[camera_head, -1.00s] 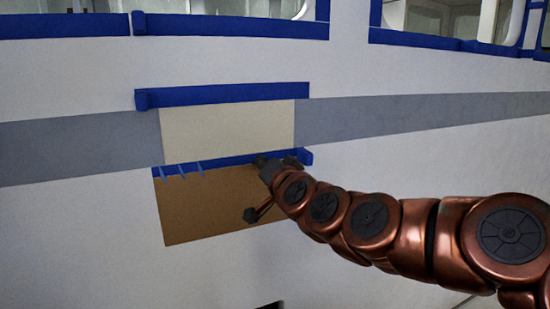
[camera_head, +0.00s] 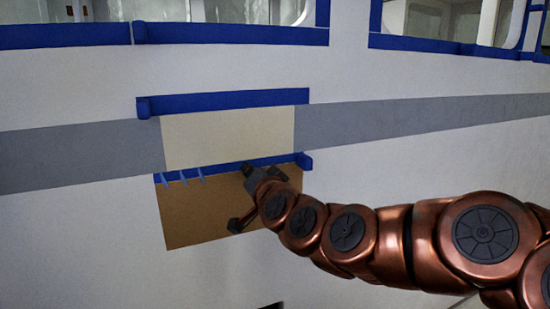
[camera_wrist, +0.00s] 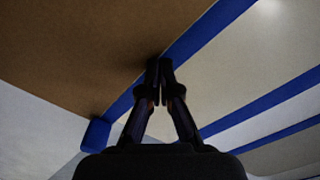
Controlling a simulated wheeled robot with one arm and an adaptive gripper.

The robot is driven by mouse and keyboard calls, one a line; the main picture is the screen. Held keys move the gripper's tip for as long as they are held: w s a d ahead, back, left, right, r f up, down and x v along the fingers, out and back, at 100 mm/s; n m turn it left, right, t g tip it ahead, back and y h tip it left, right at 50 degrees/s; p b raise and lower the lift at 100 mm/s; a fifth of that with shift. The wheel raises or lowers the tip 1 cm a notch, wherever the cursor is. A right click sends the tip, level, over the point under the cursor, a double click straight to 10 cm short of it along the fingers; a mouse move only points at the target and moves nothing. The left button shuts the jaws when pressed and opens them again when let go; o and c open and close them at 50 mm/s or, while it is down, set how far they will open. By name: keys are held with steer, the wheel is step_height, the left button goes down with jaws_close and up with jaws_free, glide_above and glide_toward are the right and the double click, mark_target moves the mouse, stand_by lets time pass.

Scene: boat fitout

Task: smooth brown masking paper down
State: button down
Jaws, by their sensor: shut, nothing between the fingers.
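The brown masking paper (camera_head: 190,215) hangs on the pale hull wall below a strip of blue tape (camera_head: 225,166). It also fills the upper left of the wrist view (camera_wrist: 75,50). My gripper (camera_head: 246,169) is at the upper right part of the paper, just by the tape's lower edge. In the wrist view the two dark fingertips (camera_wrist: 159,64) are together with nothing between them, over the border of paper and tape. I cannot tell whether they touch the paper. My arm hides the paper's right lower part.
A cream panel (camera_head: 230,135) lies above the paper, with another blue tape strip (camera_head: 225,102) over it. A grey band (camera_head: 420,120) runs along the hull. Blue-taped window frames (camera_head: 220,35) are higher up. Small blue tape tabs (camera_head: 182,176) stick out at the left.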

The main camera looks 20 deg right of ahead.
mark_target(221, 171)
steer(key=shift+a, duration=0.2)
steer(key=shift+w+a+r+p, duration=0.1)
steer(key=shift+a+r+p, duration=0.05)
steer(key=shift+a+p, duration=0.95)
steer(key=shift+d+b, duration=0.1)
steer(key=shift+b, duration=0.2)
steer(key=shift+s, duration=0.2)
steer(key=shift+a+p, duration=0.55)
steer(key=shift+a, duration=0.3)
steer(key=shift+w+a, duration=0.15)
steer(key=shift+a, duration=0.75)
